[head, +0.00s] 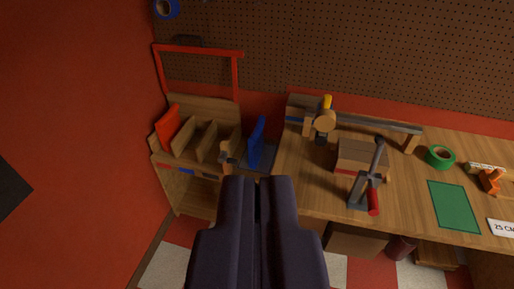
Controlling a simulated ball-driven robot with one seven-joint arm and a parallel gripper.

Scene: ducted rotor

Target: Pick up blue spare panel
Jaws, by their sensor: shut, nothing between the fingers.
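The blue panel (257,142) stands on edge, tilted slightly, in the right part of a wooden slotted rack (198,148) against the back wall. Its lower end is close to dark and wooden parts, and I cannot tell exactly what it rests in. My gripper (258,180) is shut and empty in the lower middle of the view. Its fingertips appear just below the blue panel in the picture, and I see no contact. A red-orange panel (168,124) stands in the rack's left slot.
A wooden bench (410,195) fills the right side, with a red-handled lever tool (364,190), a wooden block (360,158), green tape (440,156) and a green mat (454,206). A red frame (198,52) rises behind the rack. A red wall (75,120) bounds the left.

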